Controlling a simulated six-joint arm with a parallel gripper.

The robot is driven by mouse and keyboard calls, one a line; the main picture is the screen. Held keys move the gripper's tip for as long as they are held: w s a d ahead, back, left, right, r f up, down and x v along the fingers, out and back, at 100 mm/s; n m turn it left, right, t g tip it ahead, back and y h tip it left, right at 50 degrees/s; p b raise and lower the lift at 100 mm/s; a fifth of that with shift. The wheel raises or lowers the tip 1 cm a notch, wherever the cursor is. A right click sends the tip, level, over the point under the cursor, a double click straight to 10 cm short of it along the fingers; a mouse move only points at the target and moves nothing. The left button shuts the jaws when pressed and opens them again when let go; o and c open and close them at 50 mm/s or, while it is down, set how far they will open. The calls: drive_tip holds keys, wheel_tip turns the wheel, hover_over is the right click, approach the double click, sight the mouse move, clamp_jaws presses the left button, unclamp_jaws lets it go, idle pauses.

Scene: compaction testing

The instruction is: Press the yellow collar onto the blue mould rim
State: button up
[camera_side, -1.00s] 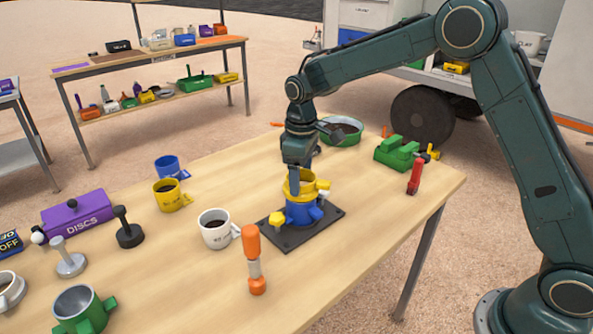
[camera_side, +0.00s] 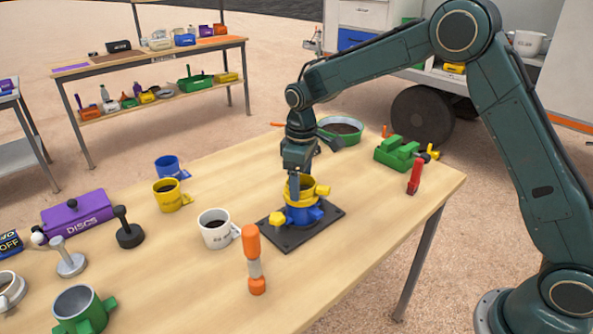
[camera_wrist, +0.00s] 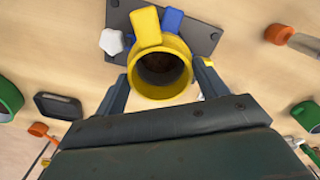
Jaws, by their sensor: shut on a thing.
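The yellow collar (camera_side: 300,188) sits on top of the blue mould (camera_side: 304,214), which stands on a dark base plate (camera_side: 326,227). My gripper (camera_side: 296,185) is shut on the collar from above, one finger showing on its near side. In the wrist view the collar (camera_wrist: 160,70) is a yellow ring with dark inside, between the two fingers (camera_wrist: 160,85). Part of the blue mould (camera_wrist: 172,20) shows beyond it. Whether the collar is fully seated on the rim cannot be told.
A white mug (camera_side: 214,230) and an orange-handled tool (camera_side: 253,260) stand close to the plate's left. A green bowl (camera_side: 341,130), a green block (camera_side: 395,152) and a red tool (camera_side: 414,176) are behind and right. Bare wood lies between these and the plate.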

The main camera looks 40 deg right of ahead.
drive_tip(key=shift+f, duration=0.25)
drive_tip(key=o, duration=1.2)
drive_tip(key=shift+c, duration=0.2)
drive_tip(key=shift+r, duration=0.1)
drive_tip(key=shift+r, duration=2.4)
wheel_tip(320, 180, up, 14)
